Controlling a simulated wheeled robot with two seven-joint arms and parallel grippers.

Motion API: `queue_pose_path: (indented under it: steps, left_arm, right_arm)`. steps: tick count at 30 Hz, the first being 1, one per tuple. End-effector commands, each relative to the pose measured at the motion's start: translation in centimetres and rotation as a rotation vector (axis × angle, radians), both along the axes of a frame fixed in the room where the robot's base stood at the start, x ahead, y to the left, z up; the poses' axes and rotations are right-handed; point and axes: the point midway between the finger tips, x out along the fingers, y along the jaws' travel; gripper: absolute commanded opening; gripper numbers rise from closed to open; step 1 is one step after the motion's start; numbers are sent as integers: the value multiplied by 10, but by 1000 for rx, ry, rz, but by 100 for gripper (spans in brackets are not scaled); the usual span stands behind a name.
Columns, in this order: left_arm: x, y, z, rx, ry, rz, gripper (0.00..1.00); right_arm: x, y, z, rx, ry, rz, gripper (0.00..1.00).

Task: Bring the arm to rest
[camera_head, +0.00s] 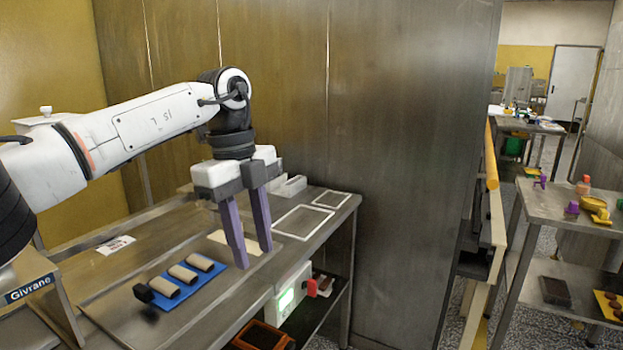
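My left arm comes in from the left, white with black joints. My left gripper (254,254) points down over the steel table (207,322), with two purple fingers spread apart and nothing seen between them. The fingertips are just to the right of a blue tray (207,296) bearing three tan cylindrical pieces (183,274). I cannot tell whether the fingertips touch the table. My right gripper does not show.
A black knob (143,292) sits at the tray's left end. White outlined rectangles (303,222) mark bare table at the back right. A control box with a green screen (286,303) hangs on the front side. A steel wall (415,150) stands behind; other tables stand at right.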

Motion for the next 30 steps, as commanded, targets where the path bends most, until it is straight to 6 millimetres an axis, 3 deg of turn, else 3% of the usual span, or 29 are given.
queue_pose_path:
  steps: [1,8,11,15,18,21,26,30]
  left_arm:
    - [-3,-11,-14,-31,18,-31,34]
    - [-23,-69,-62,-232,76,-175,34]
    - [-41,-106,-88,-375,112,-248,34]
    - [-84,-179,-120,-708,165,-340,34]
    - [-113,-227,-122,-999,177,-339,34]
    - [-130,-257,-114,-1270,160,-264,34]
    - [-125,-268,-100,-1618,82,2,34]
    - [-101,-243,-112,-1793,-21,347,34]
  right_arm:
    - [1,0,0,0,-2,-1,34]
    - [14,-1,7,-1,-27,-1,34]
    - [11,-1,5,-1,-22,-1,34]
    - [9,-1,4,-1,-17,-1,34]
    - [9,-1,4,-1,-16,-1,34]
    - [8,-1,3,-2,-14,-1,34]
    - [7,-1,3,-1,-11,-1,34]
    - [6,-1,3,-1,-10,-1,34]
